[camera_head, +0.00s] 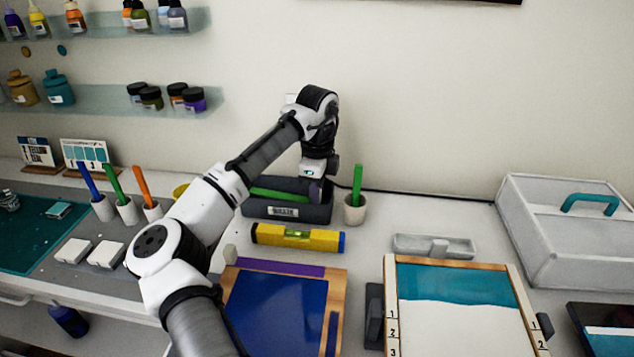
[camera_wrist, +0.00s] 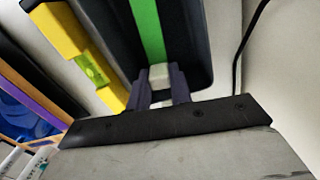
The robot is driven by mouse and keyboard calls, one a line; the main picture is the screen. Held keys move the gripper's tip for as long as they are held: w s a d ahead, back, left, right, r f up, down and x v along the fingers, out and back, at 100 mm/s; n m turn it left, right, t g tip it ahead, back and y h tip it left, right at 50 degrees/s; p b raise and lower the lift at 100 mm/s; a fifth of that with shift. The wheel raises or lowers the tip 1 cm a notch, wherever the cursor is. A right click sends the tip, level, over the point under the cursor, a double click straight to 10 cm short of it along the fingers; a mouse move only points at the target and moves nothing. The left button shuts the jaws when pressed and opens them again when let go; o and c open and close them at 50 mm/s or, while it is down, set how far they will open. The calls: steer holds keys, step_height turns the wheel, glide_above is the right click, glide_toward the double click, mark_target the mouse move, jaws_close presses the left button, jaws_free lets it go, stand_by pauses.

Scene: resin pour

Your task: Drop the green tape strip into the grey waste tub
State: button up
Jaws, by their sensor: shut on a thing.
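The green tape strip (camera_head: 278,195) is a long flat bar lying lengthwise within the outline of the dark grey waste tub (camera_head: 258,212). In the wrist view the green strip (camera_wrist: 149,28) runs away from my gripper (camera_wrist: 160,82), whose fingers are shut on the pale block at its near end. The tub's dark wall (camera_wrist: 204,50) shows around the strip. In the head view my gripper (camera_head: 315,188) points down at the tub's right end. I cannot tell whether the strip touches the tub floor.
A yellow level (camera_head: 298,237) lies in front of the tub. A white cup with a green stick (camera_head: 355,205) stands close on the right. A blue panel (camera_head: 275,305) with a purple strip (camera_head: 280,267) lies nearer. A grey lidded box (camera_head: 560,235) is at right.

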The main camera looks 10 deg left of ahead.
steer(key=shift+f, duration=0.55)
steer(key=o, duration=1)
steer(key=shift+c, duration=0.2)
steer(key=shift+f, duration=0.1)
steer(key=shift+c, duration=0.9)
steer(key=shift+o, duration=0.4)
steer(key=shift+s, duration=0.1)
